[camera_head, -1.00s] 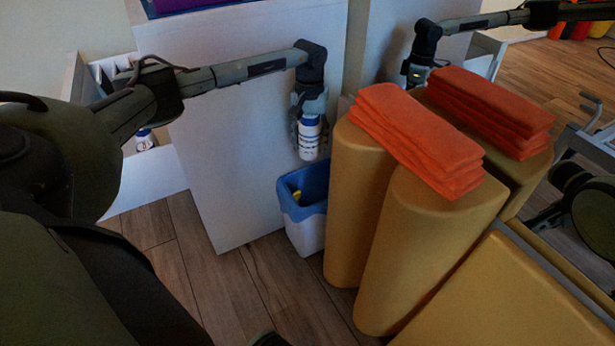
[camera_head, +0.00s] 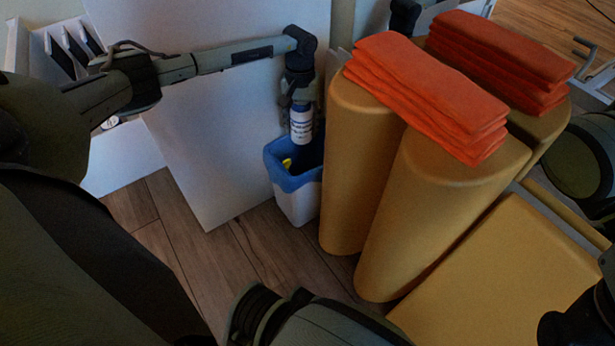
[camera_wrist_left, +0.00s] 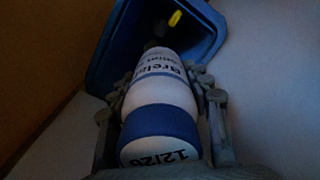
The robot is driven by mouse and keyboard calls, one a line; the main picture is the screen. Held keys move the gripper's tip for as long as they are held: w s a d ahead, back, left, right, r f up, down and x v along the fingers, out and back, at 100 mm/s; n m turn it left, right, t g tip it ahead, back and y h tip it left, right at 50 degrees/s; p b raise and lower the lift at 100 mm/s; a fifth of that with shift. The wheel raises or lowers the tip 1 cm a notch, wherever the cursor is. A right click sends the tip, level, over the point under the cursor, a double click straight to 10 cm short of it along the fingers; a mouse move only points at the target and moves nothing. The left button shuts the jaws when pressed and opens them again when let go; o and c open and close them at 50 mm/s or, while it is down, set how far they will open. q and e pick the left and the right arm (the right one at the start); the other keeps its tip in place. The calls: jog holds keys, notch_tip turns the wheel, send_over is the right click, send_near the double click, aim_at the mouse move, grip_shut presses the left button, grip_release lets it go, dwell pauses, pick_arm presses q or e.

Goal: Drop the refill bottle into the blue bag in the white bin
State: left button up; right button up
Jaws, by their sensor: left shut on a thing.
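The refill bottle (camera_head: 302,127) is white with a blue band and dark print. My left gripper (camera_head: 301,110) is shut on it and holds it upright above the bin's opening. The white bin (camera_head: 298,208) stands on the floor, lined with the blue bag (camera_head: 283,181), whose edge is folded over the rim. A small yellow thing (camera_head: 287,162) shows inside the bag. In the left wrist view the bottle (camera_wrist_left: 158,115) lies between the fingers, its far end over the open blue bag (camera_wrist_left: 108,45). My right gripper is not in view.
Tan padded rollers (camera_head: 345,190) stand close on the bin's right, with folded orange towels (camera_head: 425,95) on top. A white panel (camera_head: 215,140) stands close on the left. Wooden floor (camera_head: 240,240) is clear in front of the bin.

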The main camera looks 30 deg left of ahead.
pick_arm(q)
jog(key=shift+f+b, duration=0.65)
jog(key=shift+f, duration=0.85)
jog(key=o, duration=1.6)
jog(key=shift+c, duration=0.2)
jog(key=shift+r, duration=0.1)
notch_tip(320, 180, up, 12)
jog(key=shift+f, duration=0.1)
jog(key=shift+a, duration=0.1)
